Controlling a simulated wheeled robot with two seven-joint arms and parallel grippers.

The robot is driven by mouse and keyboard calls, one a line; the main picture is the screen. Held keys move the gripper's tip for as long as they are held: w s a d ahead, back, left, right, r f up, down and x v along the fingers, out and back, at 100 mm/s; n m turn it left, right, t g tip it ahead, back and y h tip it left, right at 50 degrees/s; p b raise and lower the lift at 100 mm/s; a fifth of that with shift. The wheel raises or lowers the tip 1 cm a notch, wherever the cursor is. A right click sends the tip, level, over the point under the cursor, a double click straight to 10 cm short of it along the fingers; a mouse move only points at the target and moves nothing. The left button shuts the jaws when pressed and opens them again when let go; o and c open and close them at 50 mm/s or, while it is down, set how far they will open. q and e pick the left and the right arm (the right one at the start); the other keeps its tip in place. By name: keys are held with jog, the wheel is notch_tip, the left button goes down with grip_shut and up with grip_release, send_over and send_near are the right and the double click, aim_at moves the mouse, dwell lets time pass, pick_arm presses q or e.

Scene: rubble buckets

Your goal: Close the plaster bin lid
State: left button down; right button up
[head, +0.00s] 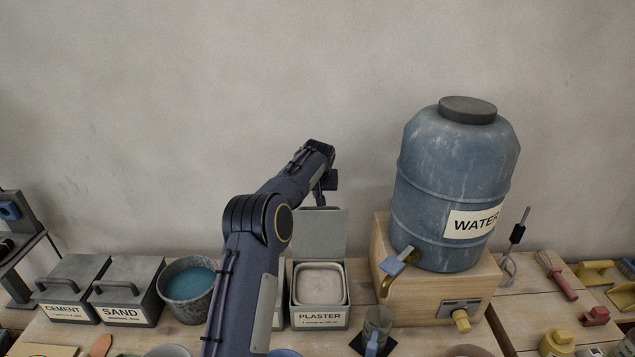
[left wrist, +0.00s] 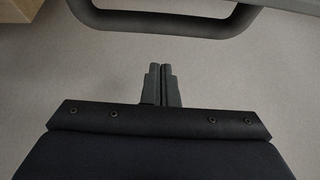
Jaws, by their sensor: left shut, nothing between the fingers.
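The plaster bin (head: 320,317) stands on the table in the head view, with pale powder showing inside it. Its grey lid (head: 325,228) is open and stands up at the back of the bin. My left arm reaches over from the front, and my left gripper (head: 320,196) is at the lid's top edge, partly hidden behind it. In the left wrist view my left gripper (left wrist: 160,83) is shut and empty. The lid's dark curved handle (left wrist: 165,27) lies beyond the fingertips, apart from them. My right gripper is not in view.
A blue water barrel (head: 450,190) on a wooden stand (head: 440,290) is close to the right of the bin. The cement bin (head: 72,285), sand bin (head: 128,285) and a bucket of blue liquid (head: 188,285) are to the left. The wall is behind.

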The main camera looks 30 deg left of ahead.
pick_arm(q)
jog(key=shift+s+d+f, duration=0.1)
jog(key=shift+s+d, duration=0.4)
jog(key=shift+s, duration=0.3)
jog(key=shift+s+d+f, duration=0.1)
jog(key=shift+s+d, duration=0.35)
jog(key=shift+s, duration=0.35)
